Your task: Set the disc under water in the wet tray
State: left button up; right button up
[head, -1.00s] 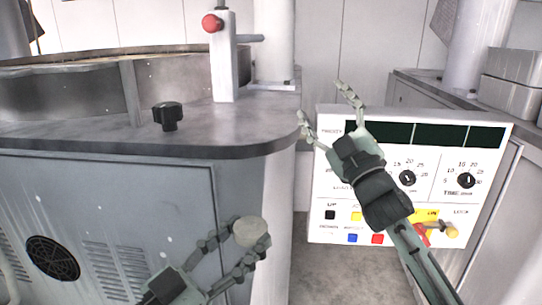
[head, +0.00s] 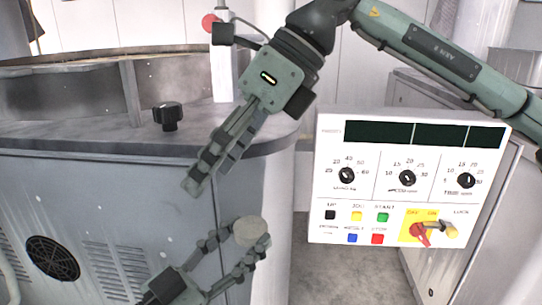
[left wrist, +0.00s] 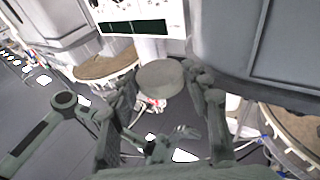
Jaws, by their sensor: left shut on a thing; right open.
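The disc (head: 252,231) is small, round and pale grey. My left gripper (head: 250,242) is shut on it by the fingertips, low in front of the grey cabinet. In the left wrist view the disc (left wrist: 160,78) sits between the two fingers, its flat face showing. My right gripper (head: 196,188) is open and empty, fingers pointing down and left, seen nearly edge-on above and left of the disc. I cannot make out the wet tray or any water in these views.
A grey machine cabinet (head: 100,215) with a rounded worktop (head: 190,143) fills the left. A black knob (head: 168,115) stands on the worktop, with a red button (head: 209,22) behind. A white control panel (head: 400,180) stands at the right. Bare floor (head: 340,270) shows between them.

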aim_at(247, 225)
jog(key=w+d+t+h, duration=0.2)
jog(key=w+d+h, duration=0.15)
jog(key=d, duration=0.35)
jog(key=x, duration=1.2)
jog(key=shift+s+f, duration=0.15)
jog(key=shift+c, duration=0.6)
jog(key=c, duration=1.2)
pick_arm(q)
jog(key=o, duration=1.2)
jog(key=shift+o, duration=0.2)
